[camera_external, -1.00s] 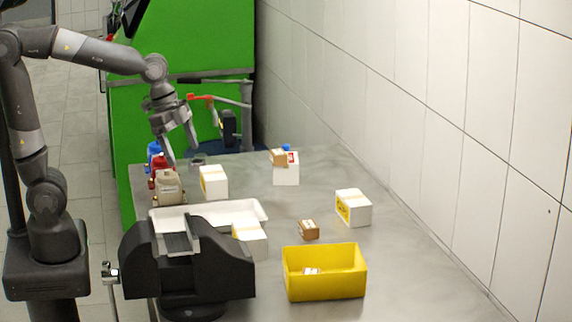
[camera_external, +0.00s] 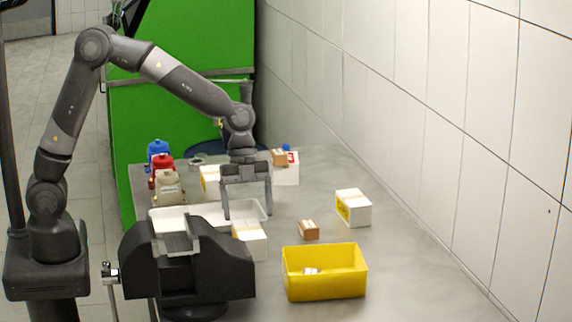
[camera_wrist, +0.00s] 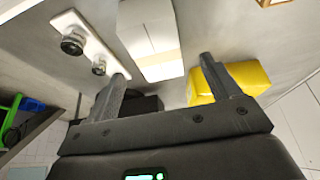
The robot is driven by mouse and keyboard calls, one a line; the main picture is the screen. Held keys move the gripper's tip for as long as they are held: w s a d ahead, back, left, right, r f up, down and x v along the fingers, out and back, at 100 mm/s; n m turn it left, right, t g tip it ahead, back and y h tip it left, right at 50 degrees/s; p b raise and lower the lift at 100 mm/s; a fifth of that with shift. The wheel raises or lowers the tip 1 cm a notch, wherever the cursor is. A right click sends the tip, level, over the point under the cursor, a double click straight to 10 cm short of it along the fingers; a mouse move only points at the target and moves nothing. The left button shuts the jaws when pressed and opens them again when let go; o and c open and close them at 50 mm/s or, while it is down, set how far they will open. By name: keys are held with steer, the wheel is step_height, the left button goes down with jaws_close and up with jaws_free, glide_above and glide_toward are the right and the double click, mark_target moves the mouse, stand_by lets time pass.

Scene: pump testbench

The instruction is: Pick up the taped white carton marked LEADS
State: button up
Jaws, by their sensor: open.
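Several white cartons stand on the bench, and I cannot read LEADS on any of them. A white carton with a tan tape strip (camera_wrist: 150,38) shows in the wrist view beyond my fingertips and appears to be this one. My gripper (camera_external: 248,212) is open and empty, fingers pointing down above and behind that carton. In the wrist view my gripper (camera_wrist: 163,72) has its fingers apart. Other white cartons are at right (camera_external: 354,207), at the back (camera_external: 287,175) and partly behind my gripper (camera_external: 209,180).
The yellow bin (camera_external: 326,274) and a small brown box (camera_external: 308,230) stand right of the carton. A black vise (camera_external: 190,265) is in front at left.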

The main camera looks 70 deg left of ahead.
mark_target(249, 228)
steer(key=x, duration=0.7)
steer(key=shift+s+f, duration=0.15)
steer(key=shift+f, duration=0.1)
steer(key=shift+f, duration=0.3)
stand_by(0.4)
steer(key=c, duration=1.1)
steer(key=shift+r, duration=0.1)
steer(key=shift+c, duration=0.2)
